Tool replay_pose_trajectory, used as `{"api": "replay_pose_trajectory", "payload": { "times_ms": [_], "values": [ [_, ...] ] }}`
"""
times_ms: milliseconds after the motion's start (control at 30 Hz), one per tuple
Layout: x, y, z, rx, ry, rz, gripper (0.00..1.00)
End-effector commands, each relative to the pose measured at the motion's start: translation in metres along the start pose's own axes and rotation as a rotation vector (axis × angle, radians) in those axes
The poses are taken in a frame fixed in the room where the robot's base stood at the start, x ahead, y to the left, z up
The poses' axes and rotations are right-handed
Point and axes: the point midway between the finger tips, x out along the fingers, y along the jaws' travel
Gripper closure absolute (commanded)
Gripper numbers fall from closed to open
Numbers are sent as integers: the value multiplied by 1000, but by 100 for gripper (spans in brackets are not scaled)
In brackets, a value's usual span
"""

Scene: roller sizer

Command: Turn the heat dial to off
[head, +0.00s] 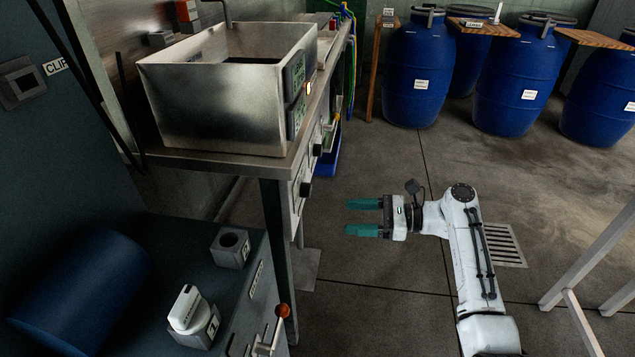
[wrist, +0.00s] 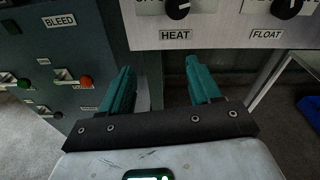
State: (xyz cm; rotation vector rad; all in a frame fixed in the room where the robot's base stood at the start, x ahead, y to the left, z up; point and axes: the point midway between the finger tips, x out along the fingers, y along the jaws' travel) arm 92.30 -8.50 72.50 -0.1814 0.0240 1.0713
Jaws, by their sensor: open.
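The heat dial (wrist: 178,8) is a black round knob on a pale panel, above the HEAT label (wrist: 176,34) at the top of the wrist view. Its upper part and most of its scale are cut off, so I cannot read its setting. In the head view the dial (head: 305,188) is the nearer dark knob on the panel under the steel bench. My gripper (head: 350,217), with teal fingers, is open and empty, to the right of the panel and apart from it. In the wrist view its fingers (wrist: 160,68) point toward the panel, below the dial.
The float dial (wrist: 288,8) sits right of the heat dial. A dark cabinet with a BLEED label (wrist: 60,20) and an orange-knobbed lever (head: 283,311) stands to the left. A steel basin (head: 215,105) is on the bench. The floor around my gripper is clear.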

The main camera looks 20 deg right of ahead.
Motion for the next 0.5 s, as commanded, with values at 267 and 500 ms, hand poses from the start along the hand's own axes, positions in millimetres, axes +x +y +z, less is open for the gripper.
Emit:
{"api": "replay_pose_trajectory", "payload": {
  "times_ms": [267,500],
  "values": [
    [-10,-32,39,142,-109,-27,37],
    [26,-32,41,140,-107,-24,37]
  ]
}}
